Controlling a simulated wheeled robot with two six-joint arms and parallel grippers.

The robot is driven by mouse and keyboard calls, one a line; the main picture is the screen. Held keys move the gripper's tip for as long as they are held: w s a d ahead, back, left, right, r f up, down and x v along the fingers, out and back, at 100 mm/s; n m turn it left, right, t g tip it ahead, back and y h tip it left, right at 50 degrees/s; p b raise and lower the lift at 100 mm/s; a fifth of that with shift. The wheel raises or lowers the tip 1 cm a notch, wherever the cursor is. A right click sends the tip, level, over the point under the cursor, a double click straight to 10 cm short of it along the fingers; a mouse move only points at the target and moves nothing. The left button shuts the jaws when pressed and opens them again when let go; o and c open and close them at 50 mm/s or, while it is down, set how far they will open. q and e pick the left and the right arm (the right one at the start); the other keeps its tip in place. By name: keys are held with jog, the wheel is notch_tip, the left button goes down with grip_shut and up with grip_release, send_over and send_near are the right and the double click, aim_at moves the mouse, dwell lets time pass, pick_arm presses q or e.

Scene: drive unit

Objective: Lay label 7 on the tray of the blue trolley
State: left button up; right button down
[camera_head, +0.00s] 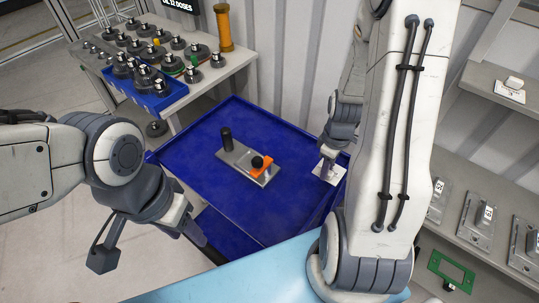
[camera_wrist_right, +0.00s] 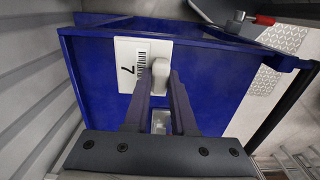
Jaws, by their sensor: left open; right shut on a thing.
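Label 7 is a white card with a barcode, the digit 7 and a pale raised knob; it shows in the right wrist view (camera_wrist_right: 128,64) and in the head view (camera_head: 327,173). My right gripper (camera_wrist_right: 161,88) is shut on the label's knob. The label is over the right part of the blue trolley's tray (camera_head: 205,183); I cannot tell whether it touches the tray. The tray also shows in the right wrist view (camera_wrist_right: 215,75). My left gripper (camera_head: 105,258) is open and empty, left of the trolley's front.
A grey metal plate (camera_head: 240,163) with a black post and an orange part lies mid-tray. A table (camera_head: 205,82) with several dark weights and an orange cylinder (camera_head: 224,28) stands behind left. Shelves (camera_head: 500,75) with labelled parts stand at the right. The tray's front area is clear.

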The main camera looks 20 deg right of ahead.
jog(key=p, duration=0.3)
send_over(296, 176)
notch_tip(296, 176, down, 6)
jog(key=shift+s+f, duration=0.1)
notch_tip(296, 176, down, 4)
jog(key=shift+r+p, duration=0.25)
jog(key=shift+p, duration=0.25)
jog(key=shift+f, duration=0.2)
jog(key=shift+f, duration=0.1)
jog(key=shift+f, duration=0.15)
jog(key=c, duration=0.7)
grip_release()
jog(key=shift+c, duration=0.2)
